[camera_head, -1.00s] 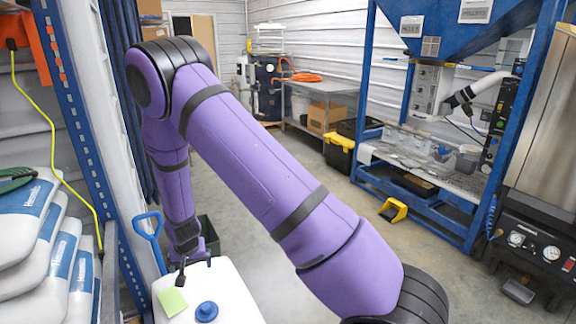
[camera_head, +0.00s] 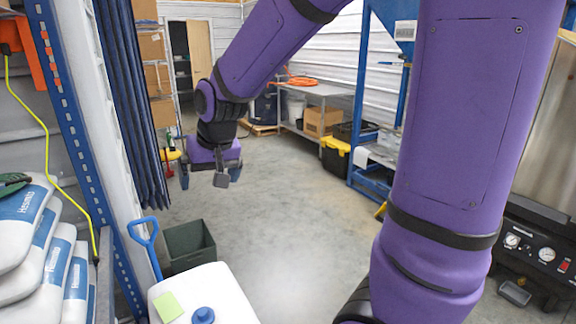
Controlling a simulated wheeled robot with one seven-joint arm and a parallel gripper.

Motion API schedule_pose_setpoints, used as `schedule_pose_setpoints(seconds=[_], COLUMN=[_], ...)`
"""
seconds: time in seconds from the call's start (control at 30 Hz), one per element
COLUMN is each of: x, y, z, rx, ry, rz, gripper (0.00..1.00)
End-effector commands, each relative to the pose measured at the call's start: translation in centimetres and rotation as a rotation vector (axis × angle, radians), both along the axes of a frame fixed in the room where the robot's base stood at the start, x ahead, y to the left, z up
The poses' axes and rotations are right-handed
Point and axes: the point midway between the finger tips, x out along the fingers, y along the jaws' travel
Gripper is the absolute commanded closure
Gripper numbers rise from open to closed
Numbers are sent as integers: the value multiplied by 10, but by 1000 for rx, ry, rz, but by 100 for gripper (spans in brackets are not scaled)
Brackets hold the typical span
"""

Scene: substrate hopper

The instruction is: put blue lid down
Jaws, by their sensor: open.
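The blue lid (camera_head: 203,315) is a small round piece with a raised knob. It rests on the white top (camera_head: 222,290) at the bottom of the view, to the right of a yellow-green note (camera_head: 168,307). My gripper (camera_head: 210,181) is raised well above and beyond the white top, over the open floor. Its fingers are spread and I see nothing between them. The gripper does not touch the lid. The lower edge of the white top is cut off by the frame.
A dark green bin (camera_head: 190,246) stands on the floor behind the white top. A blue-handled shovel (camera_head: 148,240) leans at its left. White and blue sacks (camera_head: 38,240) are stacked on the left shelf. The concrete floor in the middle is clear.

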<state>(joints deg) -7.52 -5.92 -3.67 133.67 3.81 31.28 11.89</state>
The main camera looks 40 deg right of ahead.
Motion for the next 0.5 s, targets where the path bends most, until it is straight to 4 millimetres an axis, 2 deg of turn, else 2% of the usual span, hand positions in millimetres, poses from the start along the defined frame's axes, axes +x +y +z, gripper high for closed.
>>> schedule_pose_setpoints(seconds=[0.03,0.2,0.5], x=[-14,-63,-151], y=[-4,-13,-26], z=[13,45,78], rx=[-3,-26,-85], ry=[-15,-41,-85], rz=[9,53,120], gripper=[0,0,0])
